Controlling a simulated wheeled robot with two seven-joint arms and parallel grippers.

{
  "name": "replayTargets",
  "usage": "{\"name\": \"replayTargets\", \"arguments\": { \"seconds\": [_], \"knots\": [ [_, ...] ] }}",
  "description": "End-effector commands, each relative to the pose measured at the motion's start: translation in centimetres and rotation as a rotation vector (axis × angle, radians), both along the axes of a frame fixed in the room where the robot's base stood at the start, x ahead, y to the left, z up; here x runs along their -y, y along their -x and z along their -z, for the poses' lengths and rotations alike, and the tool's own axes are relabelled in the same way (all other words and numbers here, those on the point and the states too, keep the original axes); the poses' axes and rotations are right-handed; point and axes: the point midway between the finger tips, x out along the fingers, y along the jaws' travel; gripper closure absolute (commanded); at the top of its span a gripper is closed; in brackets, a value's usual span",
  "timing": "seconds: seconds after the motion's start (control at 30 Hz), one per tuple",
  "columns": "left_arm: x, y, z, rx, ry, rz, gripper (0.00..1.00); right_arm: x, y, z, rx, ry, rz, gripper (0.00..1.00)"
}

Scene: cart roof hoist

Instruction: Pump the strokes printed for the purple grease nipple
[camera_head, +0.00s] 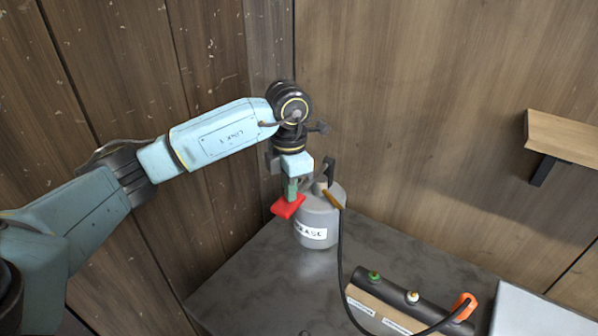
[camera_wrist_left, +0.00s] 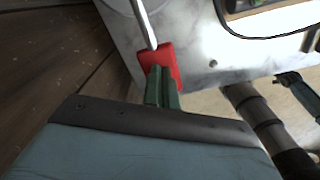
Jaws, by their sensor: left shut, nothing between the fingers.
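A grey pump can (camera_head: 319,232) with a white label, partly covered, ending in "EASE" stands at the table's back corner. Its lever ends in a red handle (camera_head: 285,208), also seen in the left wrist view (camera_wrist_left: 152,56) with a pale rod behind it. My left gripper (camera_head: 291,192) is shut and empty, its green fingertips (camera_wrist_left: 162,82) right at the red handle; whether they touch it I cannot tell. A dark bar (camera_head: 390,287) carries a green nipple (camera_head: 374,277) and a pale, yellowish nipple (camera_head: 412,296). An orange coupler (camera_head: 463,307) sits at its right end. I see no purple nipple.
A black hose (camera_head: 341,270) runs from the can over the table (camera_head: 270,275) to the coupler. Labels in front of the bar are too small to read. A pale box (camera_head: 540,312) stands at the right. A wooden shelf (camera_head: 565,138) juts from the wall.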

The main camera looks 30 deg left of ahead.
Motion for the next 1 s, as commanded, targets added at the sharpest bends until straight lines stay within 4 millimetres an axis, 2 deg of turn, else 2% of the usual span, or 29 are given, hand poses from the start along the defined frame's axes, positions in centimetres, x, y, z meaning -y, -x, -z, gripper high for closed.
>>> {"name": "replayTargets", "arguments": {
  "seconds": [0.6, 1.0],
  "knots": [
    [0.0, 0.0, -7.9, 0.0, -0.001, 0.001, 1.0, 0.0, 0.0, -5.6, 0.0, 0.0, 0.0, 0.47],
    [0.0, 0.0, -8.0, -0.001, -0.001, 0.0, 1.0, 0.0, 0.0, -5.5, 0.0, 0.0, 0.0, 0.47]
  ]
}}
